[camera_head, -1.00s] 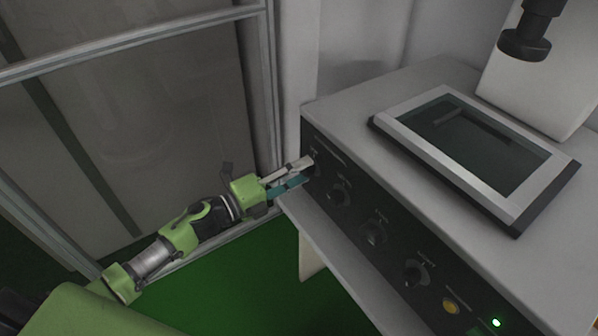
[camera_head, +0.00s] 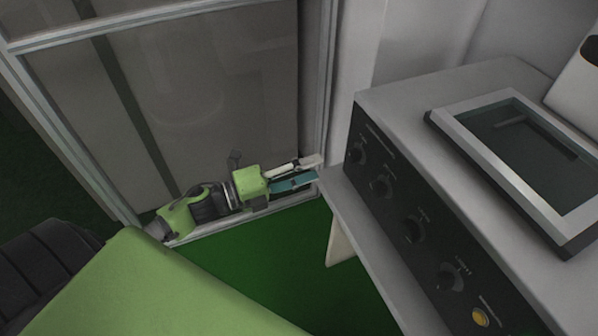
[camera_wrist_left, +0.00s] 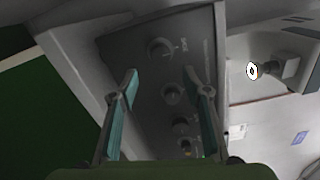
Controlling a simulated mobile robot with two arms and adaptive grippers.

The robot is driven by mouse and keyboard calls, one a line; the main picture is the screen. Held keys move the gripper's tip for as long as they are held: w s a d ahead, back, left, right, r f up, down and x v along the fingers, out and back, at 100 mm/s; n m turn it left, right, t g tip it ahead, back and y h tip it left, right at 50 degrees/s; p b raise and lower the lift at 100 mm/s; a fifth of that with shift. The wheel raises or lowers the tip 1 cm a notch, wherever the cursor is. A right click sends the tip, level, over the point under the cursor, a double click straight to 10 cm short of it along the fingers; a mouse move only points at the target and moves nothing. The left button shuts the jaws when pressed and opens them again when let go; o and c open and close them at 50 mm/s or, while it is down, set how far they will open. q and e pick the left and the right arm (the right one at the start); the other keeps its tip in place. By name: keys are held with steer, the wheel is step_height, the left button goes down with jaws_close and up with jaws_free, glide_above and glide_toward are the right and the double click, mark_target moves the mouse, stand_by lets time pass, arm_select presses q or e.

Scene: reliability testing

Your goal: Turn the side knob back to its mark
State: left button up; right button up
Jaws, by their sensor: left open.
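The machine's dark side panel (camera_head: 397,208) carries a row of several dark knobs. My left gripper (camera_head: 318,169) is open and empty, to the left of the panel and apart from the knob. Its teal-padded fingers also show in the left wrist view (camera_wrist_left: 166,82). My right gripper is not in view.
The grey machine top with a framed dark window (camera_head: 535,150) is on the right. A yellow button (camera_head: 480,317) sits near the panel's close end. A pale ledge (camera_head: 350,215) juts out below the panel. A framed glass partition (camera_head: 200,90) stands behind my left arm.

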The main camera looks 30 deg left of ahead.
arm_select(q)
steer(key=shift+v, duration=1.25)
steer(key=shift+w, duration=0.1)
steer(key=a+f+n+y, duration=0.3)
steer(key=a+f+n, duration=0.1)
steer(key=f, duration=0.3)
steer(key=a+f+n+y, duration=0.3)
steer(key=f+n, duration=0.1)
steer(key=f, duration=0.3)
steer(key=s+a+f+n+g+y, duration=0.1)
steer(key=s+a+f+n+y, duration=0.2)
steer(key=f, duration=0.6)
steer(key=s+a+f+n+g+y, duration=0.1)
steer(key=s+f+n, duration=0.3)
steer(key=f, duration=0.5)
steer(key=s+d+f+n+g+y, duration=0.1)
steer(key=s+f+n+g, duration=0.2)
steer(key=s+f, duration=0.35)
steer(key=s+d+f+n+g, duration=0.2)
steer(key=s+f+n, duration=0.1)
steer(key=s+f, duration=0.4)
steer(key=s+d+f+n+g, duration=0.2)
steer(key=s+d+f+g, duration=0.1)
steer(key=s, duration=0.7)
steer(key=s+d+f+n+g, duration=0.2)
steer(key=s+d+f, duration=0.4)
steer(key=s, duration=0.4)
steer(key=shift+s+d+f+g, duration=0.15)
steer(key=shift+d+f+g, duration=0.1)
steer(key=shift+f+g, duration=0.4)
